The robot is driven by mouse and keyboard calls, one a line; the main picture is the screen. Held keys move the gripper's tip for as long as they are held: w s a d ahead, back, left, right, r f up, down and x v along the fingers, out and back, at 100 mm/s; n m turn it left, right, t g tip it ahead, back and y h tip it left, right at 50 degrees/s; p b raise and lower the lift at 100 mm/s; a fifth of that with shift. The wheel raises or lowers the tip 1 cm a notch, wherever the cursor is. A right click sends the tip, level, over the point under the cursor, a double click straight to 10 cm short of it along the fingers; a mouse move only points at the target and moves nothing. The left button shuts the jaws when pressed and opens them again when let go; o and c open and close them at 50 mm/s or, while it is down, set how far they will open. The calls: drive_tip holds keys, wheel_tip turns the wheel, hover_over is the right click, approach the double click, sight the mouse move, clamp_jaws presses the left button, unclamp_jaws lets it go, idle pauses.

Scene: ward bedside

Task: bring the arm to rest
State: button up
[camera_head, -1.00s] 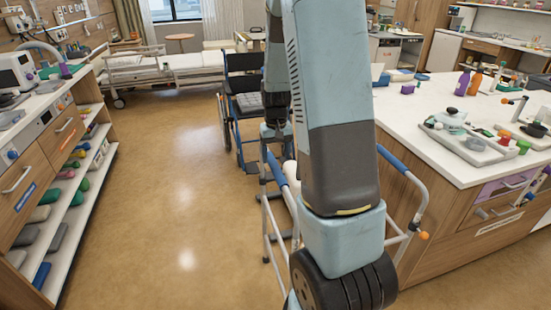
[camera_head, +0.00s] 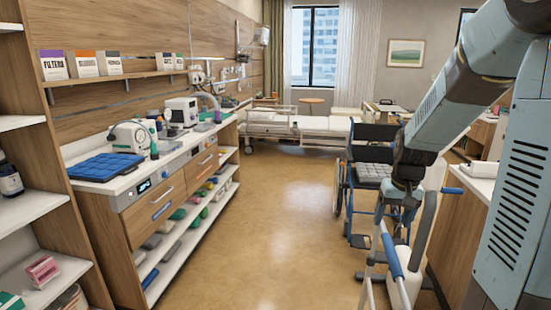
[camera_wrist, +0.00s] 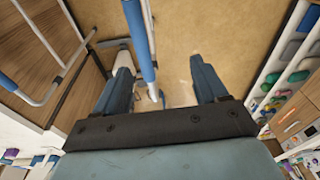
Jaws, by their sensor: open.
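My arm (camera_head: 465,85) reaches in from the upper right of the head view and bends down at its dark end, in front of the wheelchair and above a walking frame. In the wrist view my gripper (camera_wrist: 160,64) points down with its two dark blue fingers spread wide and nothing held between them. A walking frame's blue grip (camera_wrist: 138,40) and pale tubes show beyond the fingers. The frame's blue grip (camera_head: 390,252) also shows below the arm end in the head view. I cannot tell how far the fingers are from it.
A wheelchair (camera_head: 370,175) and a bed (camera_head: 300,127) stand farther back. A counter with shelves (camera_head: 165,185) runs along the left, with an open shelf unit (camera_head: 35,200) nearer. A wooden cabinet (camera_head: 462,235) is at right. The floor (camera_head: 270,230) between is clear.

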drive_tip(key=s+a+r+t, duration=0.2)
drive_tip(key=s+a+r, duration=0.2)
drive_tip(key=s+r, duration=0.3)
drive_tip(key=s+a+r+n+t, duration=0.1)
drive_tip(key=s+a+r+t, duration=0.1)
drive_tip(key=s+a+r, duration=0.2)
drive_tip(key=s+r, duration=0.3)
drive_tip(key=s, duration=0.5)
drive_tip(key=shift+s+a+r+n, duration=0.15)
drive_tip(key=shift+s+r+n, duration=0.05)
drive_tip(key=shift+s+n, duration=0.1)
idle(0.3)
